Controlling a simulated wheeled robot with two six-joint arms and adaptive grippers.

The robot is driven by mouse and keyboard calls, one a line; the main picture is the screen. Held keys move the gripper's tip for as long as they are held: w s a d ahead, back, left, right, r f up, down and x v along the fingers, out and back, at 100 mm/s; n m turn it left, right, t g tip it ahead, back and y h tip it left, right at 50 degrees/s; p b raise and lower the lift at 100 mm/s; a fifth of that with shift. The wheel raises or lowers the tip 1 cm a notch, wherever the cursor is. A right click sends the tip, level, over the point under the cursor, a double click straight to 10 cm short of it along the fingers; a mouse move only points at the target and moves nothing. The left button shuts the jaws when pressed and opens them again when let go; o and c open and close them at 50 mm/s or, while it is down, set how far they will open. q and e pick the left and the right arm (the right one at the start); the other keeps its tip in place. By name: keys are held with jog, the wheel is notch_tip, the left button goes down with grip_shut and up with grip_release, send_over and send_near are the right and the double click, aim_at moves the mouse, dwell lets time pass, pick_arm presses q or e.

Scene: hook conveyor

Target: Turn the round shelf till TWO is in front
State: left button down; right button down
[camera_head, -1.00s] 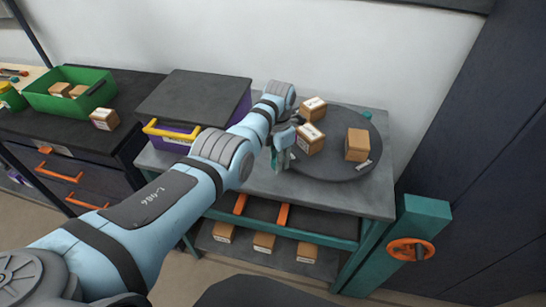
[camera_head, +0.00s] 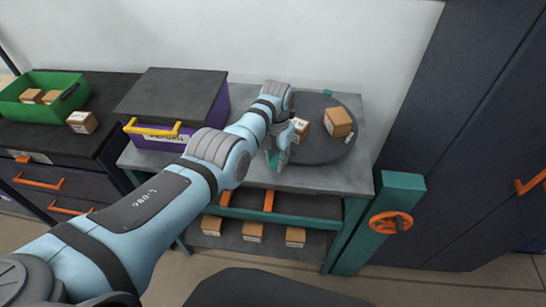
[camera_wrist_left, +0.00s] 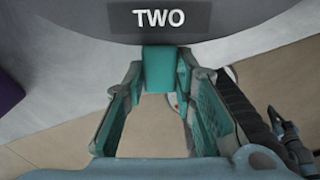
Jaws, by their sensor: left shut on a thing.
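The round shelf (camera_head: 318,153) is a dark disc on the grey table (camera_head: 350,178). Its edge also shows in the left wrist view (camera_wrist_left: 60,18), with a plate reading TWO (camera_wrist_left: 146,18) right above my fingers. A teal handle (camera_wrist_left: 164,70) juts out below that plate. My left gripper (camera_head: 276,158) is at the shelf's front left edge, its fingers shut on this handle. Another teal handle (camera_head: 327,92) shows at the back. Two cardboard boxes (camera_head: 338,122) (camera_head: 301,129) stand on the shelf. My left arm hides the shelf's left part. My right gripper is not in view.
A purple box with a yellow handle (camera_head: 152,129) stands left of the shelf. A green crate (camera_head: 55,107) and a loose box (camera_head: 82,122) are further left. A teal post with an orange wheel (camera_head: 391,222) stands at the table's right front.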

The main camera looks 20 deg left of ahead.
pick_arm(q)
jog(key=shift+w+r, duration=0.1)
jog(key=c, duration=1.3)
grip_release()
notch_tip(320, 180, up, 12)
jog(key=shift+f, duration=0.1)
